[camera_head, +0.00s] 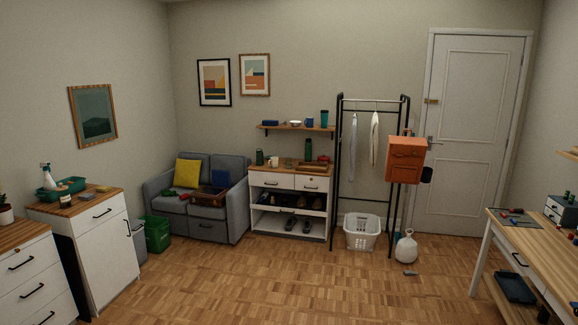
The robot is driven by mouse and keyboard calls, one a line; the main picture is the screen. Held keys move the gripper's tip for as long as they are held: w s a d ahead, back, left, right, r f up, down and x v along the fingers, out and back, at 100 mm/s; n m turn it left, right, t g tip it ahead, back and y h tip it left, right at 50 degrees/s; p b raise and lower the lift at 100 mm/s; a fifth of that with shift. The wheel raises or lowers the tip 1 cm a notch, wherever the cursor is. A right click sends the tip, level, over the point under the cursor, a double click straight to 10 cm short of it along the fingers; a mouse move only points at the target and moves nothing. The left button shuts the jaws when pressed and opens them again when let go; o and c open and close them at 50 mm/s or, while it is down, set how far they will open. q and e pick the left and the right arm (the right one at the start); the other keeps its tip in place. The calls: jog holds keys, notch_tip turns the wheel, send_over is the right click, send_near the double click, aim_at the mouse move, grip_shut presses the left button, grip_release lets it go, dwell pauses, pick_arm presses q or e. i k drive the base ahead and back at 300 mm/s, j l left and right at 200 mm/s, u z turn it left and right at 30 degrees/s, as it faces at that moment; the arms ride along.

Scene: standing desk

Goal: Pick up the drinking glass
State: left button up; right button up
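I cannot make out a drinking glass for certain in the head view. A tall teal cup (325,118) stands at the right end of the wall shelf, with a small blue cup (309,122) to its left. A pale mug (274,162) stands on the white cabinet below. These are too small to tell whether any is glass. Neither of my grippers is in view.
The wooden floor (270,285) is clear in the middle. A standing desk (545,252) is at the right, white cabinets (103,246) at the left. A grey sofa (195,218), clothes rack (337,185), laundry basket (361,232) and white jug (405,248) line the back.

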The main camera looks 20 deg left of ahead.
aim_at(288, 161)
jog(key=i+j+u, duration=0.4)
jog(key=i, duration=0.55)
jog(key=i+u, duration=0.35)
jog(key=i, duration=2.55)
jog(key=i+z, duration=0.1)
jog(key=i, duration=0.35)
jog(key=i+j+z, duration=0.1)
jog(key=i, duration=0.4)
jog(key=i+j+z, duration=0.15)
jog(key=i, duration=0.3)
jog(key=i+j+z, duration=0.1)
jog(key=i, duration=0.4)
